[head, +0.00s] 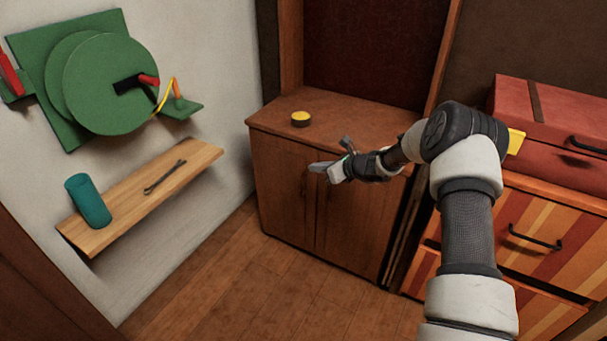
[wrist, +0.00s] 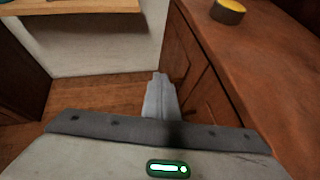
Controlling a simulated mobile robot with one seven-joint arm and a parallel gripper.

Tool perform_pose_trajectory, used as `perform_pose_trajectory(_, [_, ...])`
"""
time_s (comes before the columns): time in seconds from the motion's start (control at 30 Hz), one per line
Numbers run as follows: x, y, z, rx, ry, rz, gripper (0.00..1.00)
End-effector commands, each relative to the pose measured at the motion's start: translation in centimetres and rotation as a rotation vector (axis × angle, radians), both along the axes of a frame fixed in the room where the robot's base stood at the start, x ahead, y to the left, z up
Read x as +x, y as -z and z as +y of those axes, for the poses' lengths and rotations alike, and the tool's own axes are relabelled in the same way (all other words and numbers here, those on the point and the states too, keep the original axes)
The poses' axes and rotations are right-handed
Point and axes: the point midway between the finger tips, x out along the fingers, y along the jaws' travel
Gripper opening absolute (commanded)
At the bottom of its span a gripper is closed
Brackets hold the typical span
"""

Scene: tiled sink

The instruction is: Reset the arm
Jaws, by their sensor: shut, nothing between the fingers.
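My arm reaches in from the lower right of the head view and bends over toward the wooden cabinet (head: 285,185). My gripper (head: 313,168) is in front of the cabinet's doors, below its top edge. In the wrist view, my gripper's fingers (wrist: 159,82) are together and hold nothing. The cabinet's side and top (wrist: 245,75) lie to the right of the fingers there. I cannot tell whether the fingers touch the doors.
A yellow-topped round button (head: 301,118) sits on the cabinet top. A wooden shelf (head: 120,215) on the left wall bears a teal cup (head: 88,200) and a wrench (head: 165,177). A green wheel device (head: 100,85) hangs above. Striped drawers (head: 535,240) and a red case (head: 545,120) stand right. The floor is clear.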

Motion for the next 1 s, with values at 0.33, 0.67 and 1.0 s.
perform_pose_trajectory(0.33, [-5.9, -4.1, 3.0, 0.001, -0.003, 0.001, 0.0])
perform_pose_trajectory(0.67, [-7.3, -5.3, 3.7, -0.009, -0.015, -0.011, 0.0])
perform_pose_trajectory(1.0, [-15.8, -17.8, 6.6, -0.451, -0.542, -0.372, 0.0])
